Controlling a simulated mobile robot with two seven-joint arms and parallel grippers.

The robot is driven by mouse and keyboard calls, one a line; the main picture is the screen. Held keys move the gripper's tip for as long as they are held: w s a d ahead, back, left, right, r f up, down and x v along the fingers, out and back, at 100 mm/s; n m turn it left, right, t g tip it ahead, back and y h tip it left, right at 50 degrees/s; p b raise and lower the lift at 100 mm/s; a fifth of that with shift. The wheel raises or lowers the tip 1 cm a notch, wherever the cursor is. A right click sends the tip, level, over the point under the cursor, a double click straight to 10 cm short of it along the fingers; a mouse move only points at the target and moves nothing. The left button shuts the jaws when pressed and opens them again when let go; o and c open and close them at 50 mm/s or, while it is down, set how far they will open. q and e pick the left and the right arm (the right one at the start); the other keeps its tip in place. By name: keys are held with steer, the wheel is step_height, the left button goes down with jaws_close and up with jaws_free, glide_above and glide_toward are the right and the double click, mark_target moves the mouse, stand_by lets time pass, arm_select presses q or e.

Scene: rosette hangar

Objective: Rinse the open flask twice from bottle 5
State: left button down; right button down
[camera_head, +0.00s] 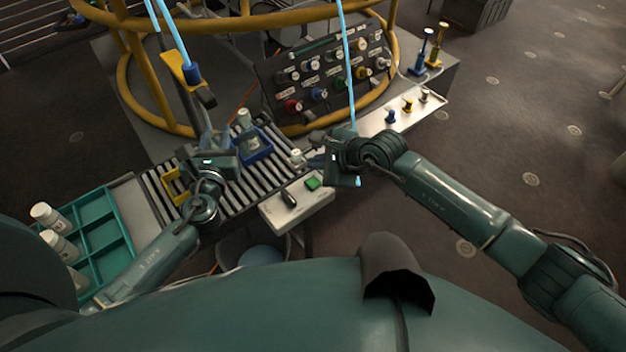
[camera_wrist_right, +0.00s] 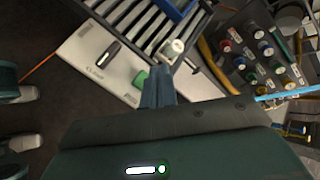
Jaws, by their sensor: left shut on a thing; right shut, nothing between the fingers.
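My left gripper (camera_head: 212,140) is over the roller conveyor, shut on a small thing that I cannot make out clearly. My right gripper (camera_head: 330,158) is shut and empty, right of the conveyor; its closed fingers also show in the right wrist view (camera_wrist_right: 158,85). A small white-topped vessel (camera_head: 297,156) is at the conveyor's right edge, just left of the right gripper, and shows in the wrist view (camera_wrist_right: 173,48). A white-capped thing (camera_head: 244,117) stands by a blue holder (camera_head: 256,148). I cannot tell which is the open flask. No number 5 is readable.
A white box (camera_head: 295,208) with a green button (camera_head: 312,183) is in front of the conveyor (camera_head: 255,180). A knob panel (camera_head: 330,80) and yellow frame rails (camera_head: 125,85) stand behind.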

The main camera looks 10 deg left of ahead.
steer(key=shift+r, duration=0.75)
step_height(320, 180, up, 6)
glide_above(317, 184)
stand_by(0.3)
arm_select(q)
steer(key=s+d, duration=0.6)
steer(key=d, duration=0.1)
steer(key=shift+p, duration=0.4)
arm_select(e)
steer(key=shift+r, duration=0.4)
